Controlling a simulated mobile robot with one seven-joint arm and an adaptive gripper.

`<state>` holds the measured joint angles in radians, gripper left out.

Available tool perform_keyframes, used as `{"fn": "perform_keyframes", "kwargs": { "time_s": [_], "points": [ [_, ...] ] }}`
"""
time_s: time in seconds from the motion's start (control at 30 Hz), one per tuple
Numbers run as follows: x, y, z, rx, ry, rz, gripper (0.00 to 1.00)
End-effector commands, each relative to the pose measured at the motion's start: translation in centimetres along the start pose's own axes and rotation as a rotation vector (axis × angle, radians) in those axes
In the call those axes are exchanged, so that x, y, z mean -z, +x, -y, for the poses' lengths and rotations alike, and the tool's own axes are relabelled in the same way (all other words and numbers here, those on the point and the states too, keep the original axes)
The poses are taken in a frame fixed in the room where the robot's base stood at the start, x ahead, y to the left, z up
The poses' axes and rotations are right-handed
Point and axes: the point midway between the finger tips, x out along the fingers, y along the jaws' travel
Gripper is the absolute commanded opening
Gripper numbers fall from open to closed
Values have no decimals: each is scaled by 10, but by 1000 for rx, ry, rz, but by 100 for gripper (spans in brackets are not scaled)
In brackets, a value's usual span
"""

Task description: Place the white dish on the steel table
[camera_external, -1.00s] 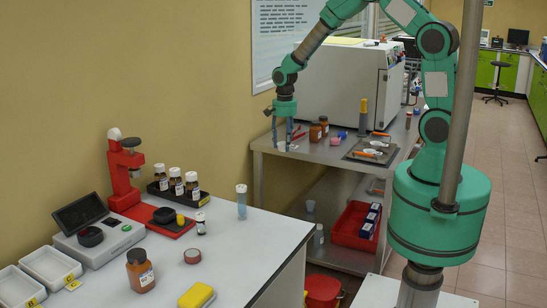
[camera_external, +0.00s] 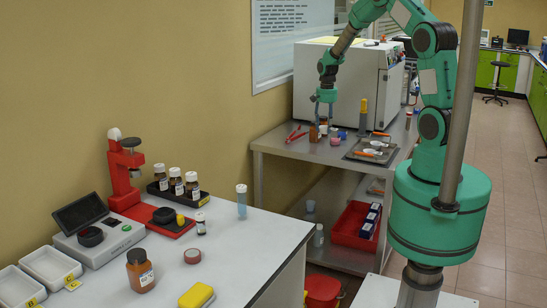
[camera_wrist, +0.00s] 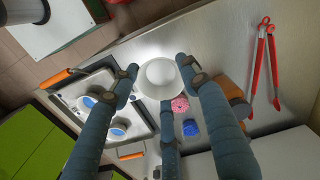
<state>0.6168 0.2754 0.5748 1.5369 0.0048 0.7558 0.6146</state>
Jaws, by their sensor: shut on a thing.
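The white dish (camera_wrist: 160,78) is a small round bowl in the wrist view, between my gripper's fingers (camera_wrist: 163,88), which are shut on it. The table's bare grey top also shows in the wrist view (camera_wrist: 215,37). The dish's height above the table is hard to judge.
A white machine (camera_external: 340,80) stands behind. The table's front left is clear.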

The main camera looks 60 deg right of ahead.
Motion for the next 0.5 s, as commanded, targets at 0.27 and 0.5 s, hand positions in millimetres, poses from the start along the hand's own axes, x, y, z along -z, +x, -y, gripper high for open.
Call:
{"fn": "perform_keyframes", "kwargs": {
  "time_s": [0.27, 0.5],
  "points": [
    [22, 1, -24, 0, -2, 1, 20],
    [23, 1, -25, 0, -4, 1, 20]
  ]
}}
